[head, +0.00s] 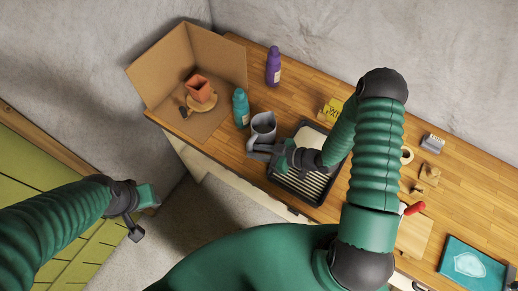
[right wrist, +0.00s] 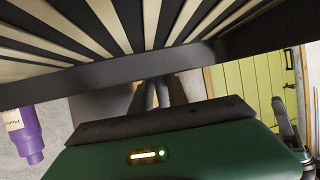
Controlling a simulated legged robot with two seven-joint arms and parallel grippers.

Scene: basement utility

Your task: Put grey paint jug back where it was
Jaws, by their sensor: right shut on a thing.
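The grey paint jug (head: 263,126) stands upright at the front left part of the wooden workbench, between the teal bottle and the paint tray. My right gripper (head: 257,152) reaches in from the right over the tray and is shut on the jug's near side. The fingers hide part of the jug there. I cannot tell whether its base touches the bench. In the right wrist view the jug is not clear. My left gripper (head: 136,230) hangs away from the bench over the floor at the left, and its opening is unclear.
A black paint tray (head: 314,188) lies close under my right gripper. A teal bottle (head: 240,108), a purple bottle (head: 273,66) and an open cardboard box (head: 160,72) stand nearby.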

